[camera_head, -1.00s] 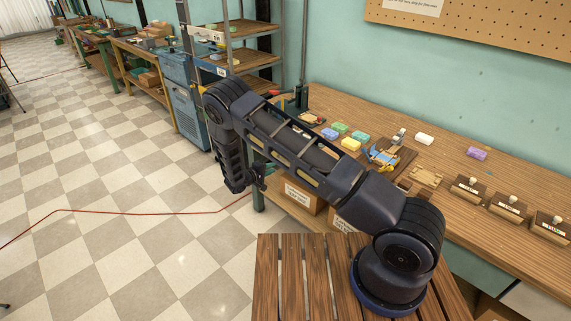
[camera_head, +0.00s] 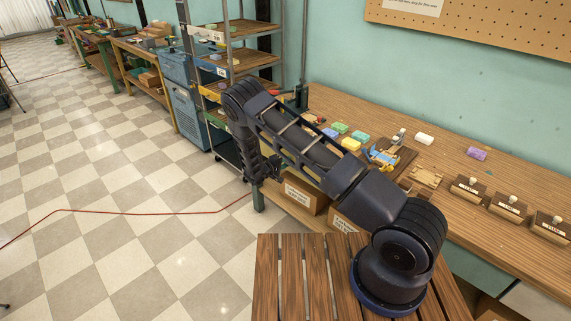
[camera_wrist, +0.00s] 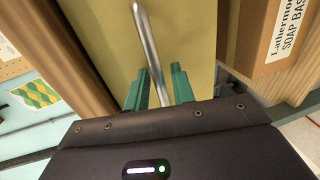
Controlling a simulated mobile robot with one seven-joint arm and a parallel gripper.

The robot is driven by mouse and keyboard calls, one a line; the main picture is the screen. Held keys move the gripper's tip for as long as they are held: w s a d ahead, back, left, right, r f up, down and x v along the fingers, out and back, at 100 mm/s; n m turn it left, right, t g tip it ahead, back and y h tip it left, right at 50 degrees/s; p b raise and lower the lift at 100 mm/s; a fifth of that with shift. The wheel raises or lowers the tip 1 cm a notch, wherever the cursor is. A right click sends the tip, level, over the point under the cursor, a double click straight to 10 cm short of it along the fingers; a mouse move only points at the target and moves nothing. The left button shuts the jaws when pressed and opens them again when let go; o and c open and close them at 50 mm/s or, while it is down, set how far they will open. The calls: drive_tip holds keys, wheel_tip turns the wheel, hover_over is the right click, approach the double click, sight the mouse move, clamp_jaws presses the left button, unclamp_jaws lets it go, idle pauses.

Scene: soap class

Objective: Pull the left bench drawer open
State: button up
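The yellow drawer front (camera_wrist: 195,35) fills the upper middle of the wrist view. Its silver bar handle (camera_wrist: 148,45) runs from the top edge down between my fingers. My gripper (camera_wrist: 158,88) is open, with one green finger on each side of the bar. Gaps show between the bar and both fingers. In the head view my gripper (camera_head: 268,170) is dark and small, beside the near left end of the wooden bench (camera_head: 463,205).
Cardboard boxes sit under the bench, one (camera_head: 303,194) close to my gripper; a labelled box (camera_wrist: 285,35) shows in the wrist view. A shelf rack (camera_head: 245,60) stands behind. Soap bars and wooden blocks lie on the bench top. The checkered floor at left is open.

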clamp_jaws()
drive_tip(key=f+v, duration=0.3)
drive_tip(key=v, duration=1.3)
drive_tip(key=s+a+f+v, duration=0.1)
drive_tip(key=f+v, duration=0.2)
drive_tip(key=v, duration=1.3)
drive_tip(key=shift+f, duration=0.4)
drive_tip(key=shift+s+a, duration=0.1)
drive_tip(key=shift+s, duration=0.05)
unclamp_jaws()
